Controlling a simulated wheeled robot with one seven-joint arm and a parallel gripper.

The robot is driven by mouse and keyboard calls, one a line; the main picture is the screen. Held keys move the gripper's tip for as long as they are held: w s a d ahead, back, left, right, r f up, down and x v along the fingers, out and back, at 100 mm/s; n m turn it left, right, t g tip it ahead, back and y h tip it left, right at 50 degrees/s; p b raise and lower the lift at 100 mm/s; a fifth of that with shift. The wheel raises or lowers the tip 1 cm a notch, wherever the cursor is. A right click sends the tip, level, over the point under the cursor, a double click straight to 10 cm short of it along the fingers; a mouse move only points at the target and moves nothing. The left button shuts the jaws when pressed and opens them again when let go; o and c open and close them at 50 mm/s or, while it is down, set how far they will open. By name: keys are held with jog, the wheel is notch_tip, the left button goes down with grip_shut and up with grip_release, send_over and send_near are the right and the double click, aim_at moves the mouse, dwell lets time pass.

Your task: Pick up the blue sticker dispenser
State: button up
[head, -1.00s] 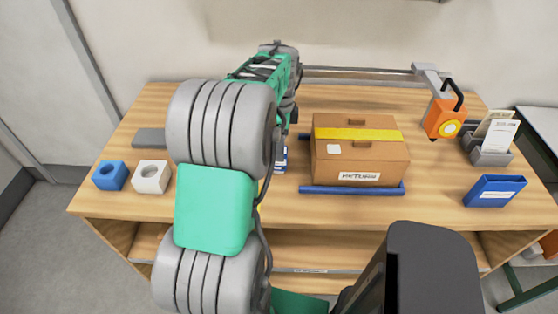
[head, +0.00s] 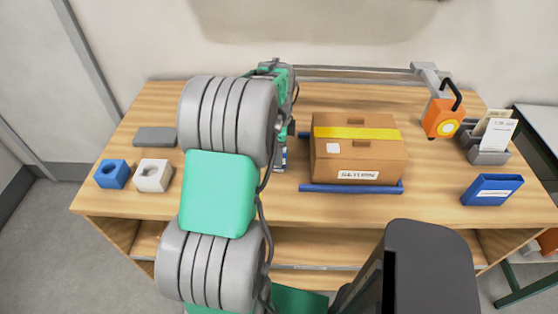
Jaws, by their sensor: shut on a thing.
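Whether the dispenser touches the table cannot be told.
The cardboard box (head: 358,158) with yellow tape stands just right, by a blue bar (head: 350,188). Blue (head: 112,174) and white (head: 153,176) holed blocks and a grey slab (head: 155,137) lie left. An orange device (head: 440,120), card holder (head: 486,152) and blue bin (head: 491,190) stand right.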

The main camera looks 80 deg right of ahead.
grip_shut()
jog(key=shift+r, duration=0.15)
notch_tip(320, 180, up, 10)
jog(key=shift+f+b, duration=0.1)
jog(key=shift+b, duration=0.6)
